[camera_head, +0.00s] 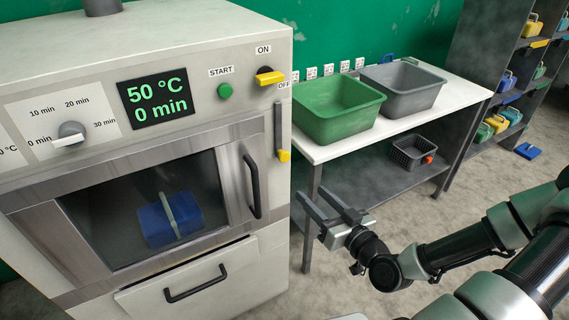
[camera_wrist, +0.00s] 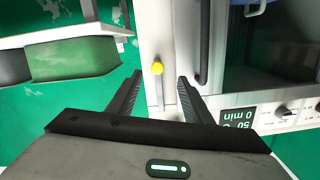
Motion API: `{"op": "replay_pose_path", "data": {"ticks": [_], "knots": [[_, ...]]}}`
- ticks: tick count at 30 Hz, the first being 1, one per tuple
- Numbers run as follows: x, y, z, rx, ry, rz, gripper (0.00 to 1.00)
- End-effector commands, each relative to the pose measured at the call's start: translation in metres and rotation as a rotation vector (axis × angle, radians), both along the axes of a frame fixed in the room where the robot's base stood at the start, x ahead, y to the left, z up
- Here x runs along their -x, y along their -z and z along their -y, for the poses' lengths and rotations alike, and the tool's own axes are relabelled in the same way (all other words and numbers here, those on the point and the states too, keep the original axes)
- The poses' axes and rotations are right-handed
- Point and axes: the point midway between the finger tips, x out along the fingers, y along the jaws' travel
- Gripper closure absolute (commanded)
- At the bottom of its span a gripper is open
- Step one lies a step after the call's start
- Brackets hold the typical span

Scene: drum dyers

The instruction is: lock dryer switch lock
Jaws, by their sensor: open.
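The dryer (camera_head: 110,60) stands at the left with its door (camera_head: 238,185) closed. The switch lock is a grey vertical bar (camera_head: 278,128) with a yellow knob (camera_head: 284,155) at its lower end, on the dryer's right front edge. My gripper (camera_head: 311,190) is open and empty, a little right of and below the yellow knob in the head view. In the wrist view, which is upside down, the yellow knob (camera_wrist: 157,68) shows between the open fingertips of my gripper (camera_wrist: 160,75). I cannot tell how far off it is.
The black and yellow switch (camera_head: 270,77) is between ON and OFF labels, beside a green start button (camera_head: 225,90). A white table (camera_head: 400,125) with green and grey tubs stands to the right. The black door handle (camera_head: 253,187) is close to the knob.

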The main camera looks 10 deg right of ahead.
Motion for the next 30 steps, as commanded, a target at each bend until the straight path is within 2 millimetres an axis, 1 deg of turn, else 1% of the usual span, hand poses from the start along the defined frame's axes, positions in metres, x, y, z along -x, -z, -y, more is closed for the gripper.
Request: {"op": "replay_pose_path", "data": {"ticks": [3,5,8,11,12,20,21,22,30], "knots": [[0.0,-0.01,0.004,-0.045,0.029,0.06,0.54],[-0.003,-0.011,0.004,-0.049,0.032,0.069,0.54],[-0.013,-0.008,0.001,-0.046,0.031,0.071,0.54],[-0.028,-0.006,-0.005,-0.047,0.028,0.071,0.54],[-0.032,-0.005,-0.004,-0.044,0.03,0.07,0.54],[-0.054,-0.004,-0.013,-0.043,0.029,0.068,0.54],[-0.062,-0.01,-0.016,-0.046,0.028,0.067,0.54],[-0.07,-0.012,-0.018,-0.048,0.028,0.067,0.54],[-0.125,-0.012,-0.037,-0.05,0.028,0.065,0.54]]}}
